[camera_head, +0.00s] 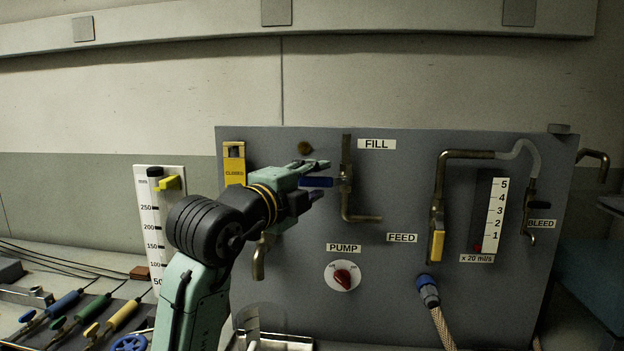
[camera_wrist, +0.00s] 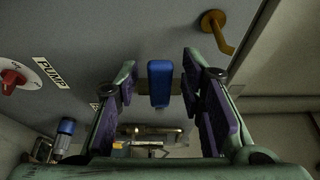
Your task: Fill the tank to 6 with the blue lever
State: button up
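The blue lever (camera_head: 316,182) sticks out to the left from the valve on the FILL pipe (camera_head: 346,190) on the grey panel. In the wrist view the blue lever (camera_wrist: 159,82) lies between the two fingers of my gripper (camera_wrist: 160,88), with a gap on each side. My gripper (camera_head: 318,179) is open and empty, its fingertips above and below the lever in the head view. A clear vessel (camera_head: 262,318), perhaps the tank, stands below the panel, partly hidden behind my arm. I cannot make out its water level.
The PUMP knob (camera_head: 342,277) sits below FILL. A yellow CLOSED handle (camera_head: 234,165) is beside my gripper. FEED (camera_head: 437,240) and BLEED (camera_head: 533,205) valves and a flow scale (camera_head: 495,215) are to the right.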

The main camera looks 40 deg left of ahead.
jog(key=shift+c, duration=0.6)
grip_shut()
